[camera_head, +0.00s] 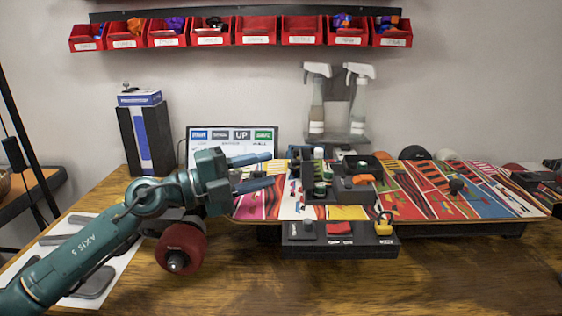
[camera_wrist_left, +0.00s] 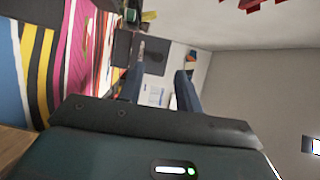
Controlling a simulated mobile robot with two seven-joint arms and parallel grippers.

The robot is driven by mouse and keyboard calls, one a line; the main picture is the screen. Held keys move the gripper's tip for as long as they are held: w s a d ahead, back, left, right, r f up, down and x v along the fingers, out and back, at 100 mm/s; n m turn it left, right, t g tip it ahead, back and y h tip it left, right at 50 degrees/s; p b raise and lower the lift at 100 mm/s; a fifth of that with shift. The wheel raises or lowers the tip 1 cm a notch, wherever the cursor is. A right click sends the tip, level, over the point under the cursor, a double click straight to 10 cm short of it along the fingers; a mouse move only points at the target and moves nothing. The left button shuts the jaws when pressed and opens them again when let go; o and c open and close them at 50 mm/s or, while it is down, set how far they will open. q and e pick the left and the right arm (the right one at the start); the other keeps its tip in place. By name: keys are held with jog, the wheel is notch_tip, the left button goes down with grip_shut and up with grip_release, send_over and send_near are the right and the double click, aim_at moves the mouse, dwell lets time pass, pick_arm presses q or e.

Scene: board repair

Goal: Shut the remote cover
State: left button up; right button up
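I cannot make out for certain which thing is the remote or its cover. A black box (camera_head: 300,243) with a dark knob (camera_head: 308,227), a red part (camera_head: 340,229) and a yellow padlock-like part (camera_head: 383,225) stands at the front edge of the patterned skateboard deck (camera_head: 420,200). My left gripper (camera_head: 272,169) is above the deck's left end, its two blue-grey fingers apart and pointing right. Nothing shows between them, and they also stand apart in the left wrist view (camera_wrist_left: 160,75). My right gripper is not in view.
Black trays (camera_head: 325,198) with small parts sit on the deck. A red wheel (camera_head: 182,248) is below my left wrist. A screen (camera_head: 232,140) and two spray bottles (camera_head: 316,100) stand behind. Grey flat pieces (camera_head: 95,283) lie on a white sheet. The wooden table's front (camera_head: 420,285) is clear.

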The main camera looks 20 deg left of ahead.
pick_arm(q)
jog(key=shift+x, duration=2.3)
grip_shut()
